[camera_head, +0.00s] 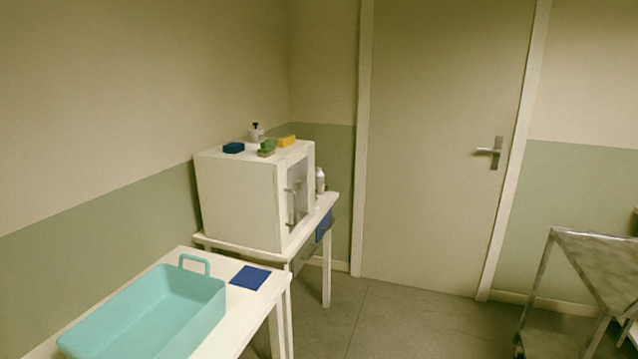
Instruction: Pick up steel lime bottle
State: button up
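I cannot make out a steel lime bottle for certain. A small pale bottle (320,181) stands upright on the far white table, just right of the white cabinet. Another small whitish bottle with a dark top (256,135) stands at the back of the cabinet's top. Both are too small for me to read a label or tell the material. My gripper is not in view.
The white cabinet (238,200) with a glass door stands on the far table (326,205); blue, green and yellow items lie on top. A teal tray (150,315) and blue mat (250,277) occupy the near table. A metal cart (600,255) stands right. Mid-floor is clear.

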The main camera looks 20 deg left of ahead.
aim_at(319, 174)
jog(key=i, duration=0.9)
jog(key=i+u, duration=0.2)
jog(key=i, duration=0.3)
jog(key=i+l+u, duration=0.2)
jog(key=i, duration=0.3)
jog(key=i+l+u, duration=0.15)
jog(key=i, duration=0.35)
jog(key=i+l+u, duration=0.2)
jog(key=i, duration=0.3)
jog(key=i+l+u, duration=0.2)
jog(key=u, duration=0.25)
jog(key=i+l+u, duration=0.3)
jog(key=u, duration=0.15)
jog(key=i+l+u, duration=0.2)
jog(key=l+u, duration=0.25)
jog(key=i+l+u, duration=0.1)
jog(key=l+u, duration=0.8)
jog(key=i+j+z, duration=0.1)
jog(key=j+z, duration=0.25)
jog(key=j, duration=0.35)
jog(key=j+z, duration=0.3)
jog(key=j, duration=0.4)
